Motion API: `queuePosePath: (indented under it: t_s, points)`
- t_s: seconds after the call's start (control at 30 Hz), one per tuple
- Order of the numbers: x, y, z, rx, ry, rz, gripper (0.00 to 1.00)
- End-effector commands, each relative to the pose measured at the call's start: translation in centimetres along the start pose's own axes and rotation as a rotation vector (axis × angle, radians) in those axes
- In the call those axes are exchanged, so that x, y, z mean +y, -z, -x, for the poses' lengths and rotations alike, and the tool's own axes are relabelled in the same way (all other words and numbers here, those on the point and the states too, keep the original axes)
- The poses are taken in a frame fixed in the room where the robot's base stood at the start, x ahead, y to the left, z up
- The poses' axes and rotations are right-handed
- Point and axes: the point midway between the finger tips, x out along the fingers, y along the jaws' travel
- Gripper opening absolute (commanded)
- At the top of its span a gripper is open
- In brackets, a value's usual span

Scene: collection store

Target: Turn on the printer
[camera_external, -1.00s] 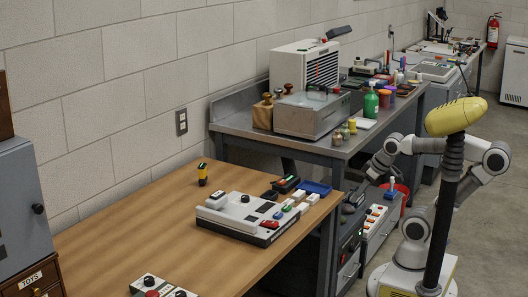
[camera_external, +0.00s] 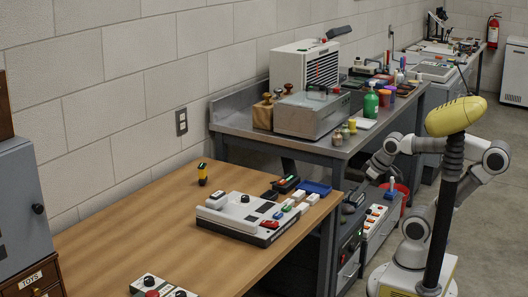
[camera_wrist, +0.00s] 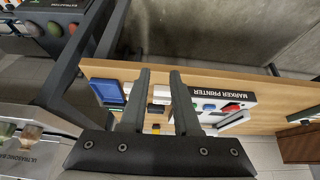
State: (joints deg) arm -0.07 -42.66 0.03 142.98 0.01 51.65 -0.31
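The marker printer (camera_external: 240,217) is a low white and dark unit on the wooden table, with a black knob on top and a red switch (camera_external: 269,224) at its front side. In the wrist view the printer (camera_wrist: 226,90) appears upside down with its "MARKER PRINTER" label, coloured buttons and a red switch (camera_wrist: 232,107). My gripper (camera_wrist: 160,75) is open and empty, its two fingers apart, with the table edge behind them. In the external view my gripper (camera_external: 371,168) is right of the table, by the metal bench, apart from the printer. Whether the printer is on is not clear.
A blue tray (camera_external: 314,187) and small black and white items lie at the table's right end. A metal bench (camera_external: 235,124) with a grey machine and bottles stands behind. Another control box (camera_external: 155,286) is at the table's front. Its middle is clear.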

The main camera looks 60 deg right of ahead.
Motion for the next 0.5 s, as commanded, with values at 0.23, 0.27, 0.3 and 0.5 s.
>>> queuePosePath:
  t_s: [0.23, 0.27, 0.3, 0.5]
  points:
    - [-1.1, 3.9, 2.2, -0.061, 0.014, 0.133, 0.00]
    - [-1.3, 4.7, 2.6, -0.072, 0.017, 0.161, 0.00]
    - [-1.7, 5.6, 2.9, -0.088, 0.023, 0.199, 0.00]
    - [-3.6, 10.2, 4.2, -0.166, 0.057, 0.390, 0.00]
